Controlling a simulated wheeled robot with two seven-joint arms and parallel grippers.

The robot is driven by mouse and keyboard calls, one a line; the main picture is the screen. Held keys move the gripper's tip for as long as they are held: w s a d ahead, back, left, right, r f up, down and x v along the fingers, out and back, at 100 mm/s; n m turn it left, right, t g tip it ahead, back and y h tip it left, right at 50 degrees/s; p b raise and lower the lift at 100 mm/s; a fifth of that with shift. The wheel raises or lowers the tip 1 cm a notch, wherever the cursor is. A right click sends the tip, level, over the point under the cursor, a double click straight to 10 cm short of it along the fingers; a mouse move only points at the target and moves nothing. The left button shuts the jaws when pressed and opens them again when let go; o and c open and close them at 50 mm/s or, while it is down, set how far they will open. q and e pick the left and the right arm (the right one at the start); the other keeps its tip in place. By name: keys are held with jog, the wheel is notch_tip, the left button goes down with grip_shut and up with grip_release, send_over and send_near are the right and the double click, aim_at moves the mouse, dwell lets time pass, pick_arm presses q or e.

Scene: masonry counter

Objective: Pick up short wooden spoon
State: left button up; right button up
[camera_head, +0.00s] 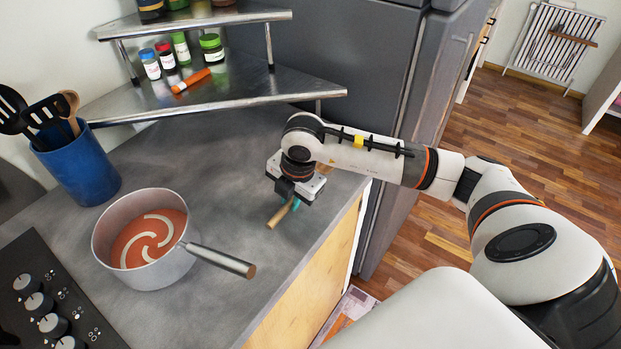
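A short wooden spoon (279,215) lies on the grey counter near its right edge. Its light brown handle end sticks out below my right gripper (285,197), and a bit of tan wood shows past the gripper's far side. My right gripper points down over the spoon's middle, with a teal fingertip beside the wood. The wrist hides the rest of the fingers and most of the spoon, so I cannot tell whether they are closed on it. My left gripper is not in view.
A pot (146,270) of red soup stands front left, its handle (222,262) pointing toward the counter edge. A blue utensil holder (82,170) stands at left. A metal corner shelf (228,95) with several jars stands behind. Stove knobs (38,304) are at lower left.

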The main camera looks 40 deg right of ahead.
jog(key=shift+f, duration=0.15)
grip_shut()
